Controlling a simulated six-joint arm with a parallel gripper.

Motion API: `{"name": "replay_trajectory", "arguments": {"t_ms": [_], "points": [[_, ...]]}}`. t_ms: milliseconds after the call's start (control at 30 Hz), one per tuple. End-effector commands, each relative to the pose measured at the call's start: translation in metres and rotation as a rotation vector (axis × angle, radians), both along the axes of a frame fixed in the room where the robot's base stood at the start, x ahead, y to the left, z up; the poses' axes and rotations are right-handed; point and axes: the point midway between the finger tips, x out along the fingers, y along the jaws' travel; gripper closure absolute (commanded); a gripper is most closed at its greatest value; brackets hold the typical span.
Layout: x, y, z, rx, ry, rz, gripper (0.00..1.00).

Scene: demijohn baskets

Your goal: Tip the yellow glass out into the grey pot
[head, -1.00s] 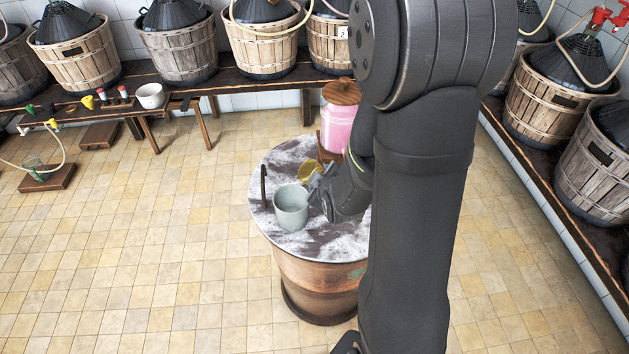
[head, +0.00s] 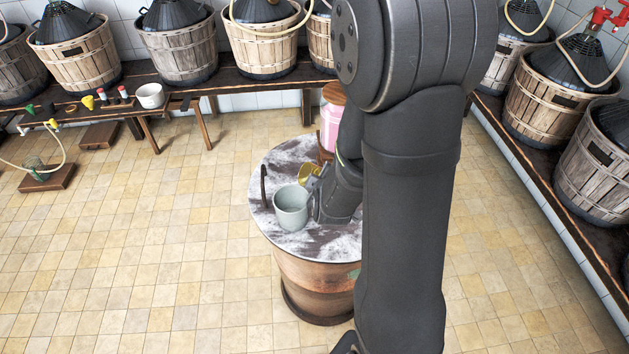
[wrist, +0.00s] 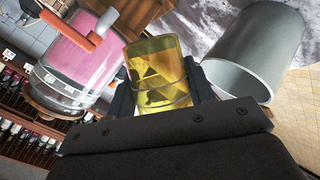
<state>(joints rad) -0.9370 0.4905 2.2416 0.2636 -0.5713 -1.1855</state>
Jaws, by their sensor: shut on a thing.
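The yellow glass (wrist: 158,72) is held between the fingers of my gripper (wrist: 163,92), which is shut on it. In the head view the glass (head: 309,172) shows just behind the grey pot, partly hidden by my gripper (head: 314,180). The grey pot (head: 291,208) stands upright on the barrel top, open at the top. In the wrist view the pot (wrist: 255,52) is to the right of the glass, apart from it. Whether the glass holds anything I cannot tell.
A pink jar with a wooden lid (head: 330,125) stands at the back of the barrel top (head: 280,160), partly hidden by my arm; it also shows in the wrist view (wrist: 85,50). A dark upright rod (head: 264,186) stands left of the pot. Benches with demijohn baskets line the walls.

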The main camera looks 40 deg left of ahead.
Motion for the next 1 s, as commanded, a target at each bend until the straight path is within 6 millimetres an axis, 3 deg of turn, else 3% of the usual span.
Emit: {"name": "replay_trajectory", "arguments": {"t_ms": [1000], "points": [[0.0002,-0.0002,-0.0023,-0.073,-0.081,0.0,0.79]]}}
